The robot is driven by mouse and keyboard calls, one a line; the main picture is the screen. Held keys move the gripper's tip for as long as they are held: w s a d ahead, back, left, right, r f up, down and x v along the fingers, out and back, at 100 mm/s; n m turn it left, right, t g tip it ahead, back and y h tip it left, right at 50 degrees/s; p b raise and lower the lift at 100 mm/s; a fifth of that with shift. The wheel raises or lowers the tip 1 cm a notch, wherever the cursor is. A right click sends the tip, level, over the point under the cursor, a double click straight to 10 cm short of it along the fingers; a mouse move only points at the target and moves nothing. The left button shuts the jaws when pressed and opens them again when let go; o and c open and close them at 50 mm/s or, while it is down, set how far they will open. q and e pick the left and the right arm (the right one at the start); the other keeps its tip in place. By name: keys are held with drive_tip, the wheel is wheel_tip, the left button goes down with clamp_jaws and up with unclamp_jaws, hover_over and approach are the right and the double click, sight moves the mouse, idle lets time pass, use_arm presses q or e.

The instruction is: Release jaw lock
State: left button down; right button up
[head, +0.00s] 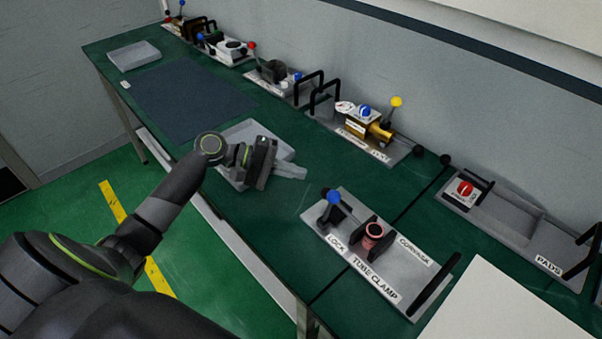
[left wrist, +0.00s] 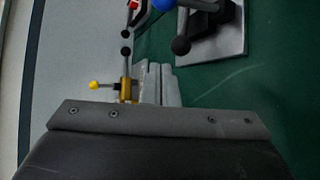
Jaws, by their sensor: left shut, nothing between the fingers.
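The tube clamp fixture (head: 410,291) is a grey plate on the green bench, right of centre in the head view. A blue-knobbed lever (head: 334,197) stands upright at its left end, by the label "LOCK" (head: 335,241). Beside it is a dark clamp jaw with a reddish cylinder (head: 373,232). My left gripper (head: 299,173) is shut and empty, left of and apart from the lever, above the bench. In the left wrist view my left fingers (left wrist: 158,84) point toward fixtures; a blue knob (left wrist: 162,4) shows at the top edge. My right gripper is not seen.
A grey tray (head: 229,134) lies under my left arm. Behind is a brass fixture with a yellow knob (head: 397,101). The pads tray (head: 511,217) is at right. A black handle (head: 434,286) stands at the clamp plate's right end. Bare green bench lies between gripper and plate.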

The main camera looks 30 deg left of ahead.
sight(325, 195)
use_arm(q)
drive_tip(key=p+x, duration=0.1)
drive_tip(key=x, duration=0.3)
drive_tip(key=p+x, duration=0.1)
drive_tip(key=x, duration=0.3)
drive_tip(key=shift+w+d+p, duration=0.15)
drive_tip(key=shift+d+p, duration=0.15)
drive_tip(key=shift+d, duration=0.15)
drive_tip(key=s+p, duration=0.1)
drive_tip(key=s+r+p, duration=0.1)
drive_tip(key=s, duration=0.1)
drive_tip(key=shift+d+r, duration=0.15)
drive_tip(key=shift+s+r+p, duration=0.1)
drive_tip(key=shift+s+p, duration=0.2)
drive_tip(key=shift+s, duration=0.1)
drive_tip(key=shift+d, duration=0.1)
